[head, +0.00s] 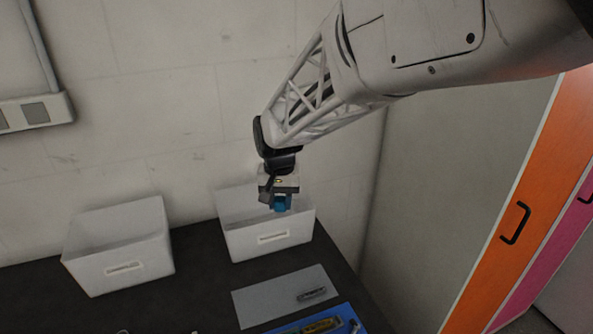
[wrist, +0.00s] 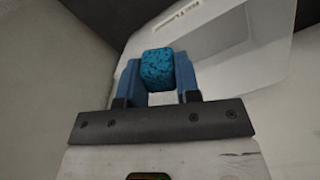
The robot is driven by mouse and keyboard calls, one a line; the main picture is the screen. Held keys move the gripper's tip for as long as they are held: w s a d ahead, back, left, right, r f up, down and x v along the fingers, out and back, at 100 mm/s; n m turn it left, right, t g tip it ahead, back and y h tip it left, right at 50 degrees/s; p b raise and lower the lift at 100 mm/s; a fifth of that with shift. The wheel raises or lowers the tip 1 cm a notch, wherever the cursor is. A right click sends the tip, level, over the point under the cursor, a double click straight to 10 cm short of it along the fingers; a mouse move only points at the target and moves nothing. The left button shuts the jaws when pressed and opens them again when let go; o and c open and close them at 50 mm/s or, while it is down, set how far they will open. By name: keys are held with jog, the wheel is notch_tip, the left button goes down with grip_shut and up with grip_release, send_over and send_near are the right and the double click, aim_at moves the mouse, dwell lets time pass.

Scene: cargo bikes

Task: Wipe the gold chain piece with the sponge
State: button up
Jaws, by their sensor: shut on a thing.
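My gripper (head: 276,203) is shut on a blue sponge (head: 284,204), at the opening of the right white bin (head: 250,244). In the wrist view the speckled blue sponge (wrist: 157,68) sits between the two blue fingers of my gripper (wrist: 158,84). A gold-coloured piece (head: 320,326) lies on the blue mat (head: 283,331) at the bottom edge of the head view; it looks like the gold chain piece, but it is small and partly cut off. A dark grey piece (head: 311,294) lies on the grey mat (head: 258,300).
A second white bin (head: 120,268) stands to the left on the dark tabletop (head: 197,262). A pale wall is behind the bins. Orange and pink cabinet doors (head: 520,200) stand at the right. A small dark object (head: 354,326) is beside the gold piece.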

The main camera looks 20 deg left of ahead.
jog(key=s+d+f+m, duration=0.2)
jog(key=s+d+f, duration=0.1)
jog(key=s+d, duration=0.4)
jog(key=s+d+f+m, duration=0.3)
jog(key=s+d, duration=0.4)
jog(key=s, duration=0.5)
jog(key=shift+d+f, duration=0.2)
jog(key=shift+d, duration=0.15)
jog(key=shift+f, duration=0.1)
